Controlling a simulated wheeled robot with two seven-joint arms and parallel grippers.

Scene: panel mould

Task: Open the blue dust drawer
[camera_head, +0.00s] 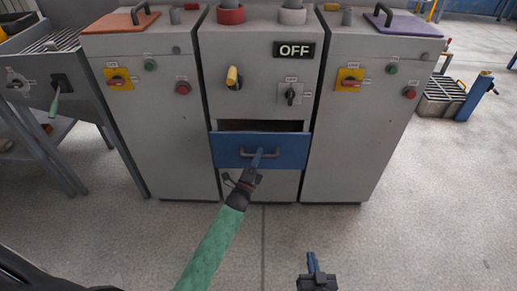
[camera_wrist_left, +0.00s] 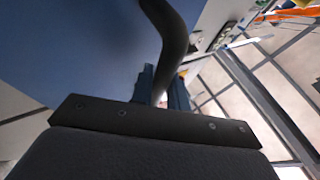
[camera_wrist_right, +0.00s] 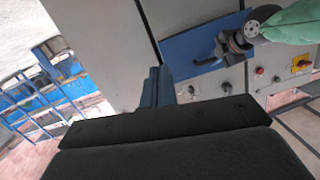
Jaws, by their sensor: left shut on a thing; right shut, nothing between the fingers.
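The blue dust drawer (camera_head: 290,152) sits low in the middle grey cabinet. It is pulled out some way, with a dark gap above its front. My left gripper (camera_head: 257,158) is shut on the drawer's dark bar handle (camera_head: 243,153). In the left wrist view the handle (camera_wrist_left: 176,40) runs down between the fingers (camera_wrist_left: 160,92), with the blue drawer front (camera_wrist_left: 80,50) behind it. My right gripper (camera_head: 313,262) is shut and empty, low in front of the cabinets and apart from them. The drawer (camera_wrist_right: 200,50) also shows in the right wrist view.
The middle cabinet (camera_head: 260,85) carries an OFF sign (camera_head: 294,50), a yellow handle (camera_head: 233,78) and a dark rotary switch (camera_head: 290,94). Grey cabinets with buttons stand on both sides. A metal bench (camera_head: 60,85) stands at the left.

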